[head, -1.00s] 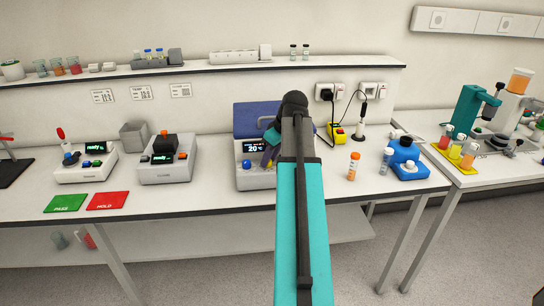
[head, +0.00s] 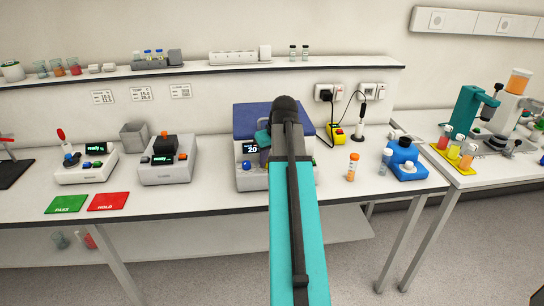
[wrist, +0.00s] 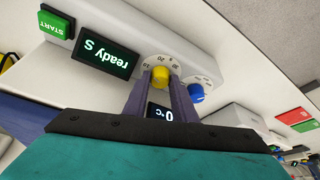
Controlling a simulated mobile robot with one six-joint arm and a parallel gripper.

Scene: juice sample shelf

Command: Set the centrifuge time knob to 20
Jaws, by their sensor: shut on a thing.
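The centrifuge (head: 250,182) is a pale grey box with a blue lid (head: 262,118) at the middle of the bench. In the wrist view its panel has a yellow knob (wrist: 161,76) on a numbered white dial, and a blue knob (wrist: 196,93) beside it. My gripper (wrist: 161,80) is shut on the yellow knob, one finger on each side. I cannot tell which mark the yellow knob points to. A display (wrist: 104,54) reads "ready S", and a smaller one (wrist: 160,112), partly hidden between my fingers, ends in "0 °C". My arm hides the panel's right part in the head view.
A green START button (wrist: 56,26) is on the same panel. Two other devices (head: 85,168) (head: 167,162) stand to the left. An orange-capped tube (head: 352,168) and a blue device (head: 404,160) stand to the right. Bench space in front of the centrifuge is narrow.

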